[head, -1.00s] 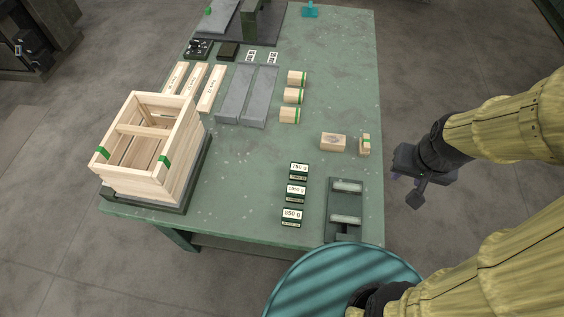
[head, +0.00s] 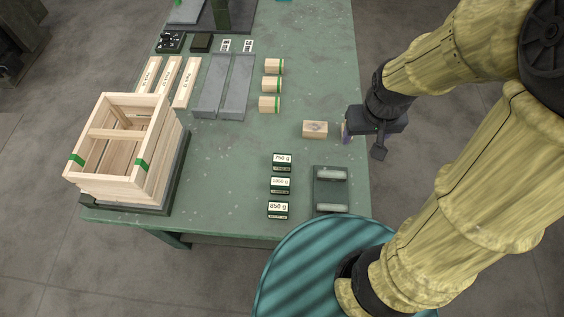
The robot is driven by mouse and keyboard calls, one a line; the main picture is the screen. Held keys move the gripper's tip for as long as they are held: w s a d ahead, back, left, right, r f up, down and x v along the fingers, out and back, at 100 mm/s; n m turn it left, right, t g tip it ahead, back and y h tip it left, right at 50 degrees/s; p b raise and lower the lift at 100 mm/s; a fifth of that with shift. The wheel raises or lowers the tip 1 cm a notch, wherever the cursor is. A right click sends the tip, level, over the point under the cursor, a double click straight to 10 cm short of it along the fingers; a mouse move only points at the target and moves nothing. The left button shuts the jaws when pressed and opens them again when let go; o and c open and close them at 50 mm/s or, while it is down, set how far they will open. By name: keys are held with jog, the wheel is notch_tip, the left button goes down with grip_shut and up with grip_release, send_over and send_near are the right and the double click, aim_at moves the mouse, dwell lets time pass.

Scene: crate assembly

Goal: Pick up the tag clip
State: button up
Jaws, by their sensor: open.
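I cannot tell for certain which piece is the tag clip. The small pale wooden piece with a green band, at the table's right edge in the earlier view, is now hidden behind my gripper (head: 346,131). My gripper is open at that edge, just right of a plain wooden block (head: 315,129). Its fingertips are mostly hidden, and I see nothing held. Two small white-framed pieces (head: 225,46) lie at the far part of the table.
A wooden crate (head: 151,163) stands on a dark base at the left. Wooden slats (head: 168,75), grey plates (head: 237,85), green-banded blocks (head: 272,84), labelled weights (head: 280,186) and a dark fixture (head: 330,188) are on the green table (head: 215,160). The table's middle is clear.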

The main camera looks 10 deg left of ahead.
jog(key=w+a+f+n+h+b, duration=0.1)
jog(key=w+a+f+n, duration=0.1)
jog(key=a+f+n, duration=0.3)
jog(key=w+a+f+n+g+h+b, duration=0.1)
jog(key=a+f+n, duration=0.4)
jog(key=a, duration=0.7)
jog(key=w+a+f+n+h+b, duration=0.1)
jog(key=w+a+f+n+h, duration=0.1)
jog(key=w+a+f+n, duration=0.3)
jog(key=a+n, duration=0.1)
jog(key=a, duration=0.3)
jog(key=shift+w+a+f+n+g+h, duration=0.15)
jog(key=shift+a+f+n+g+h, duration=0.15)
jog(key=shift+a+f+g, duration=0.1)
jog(key=p, duration=0.3)
send_near(281, 159)
jog(key=x, duration=0.5)
jog(key=shift+w+d+f, duration=0.1)
jog(key=shift+f, duration=0.25)
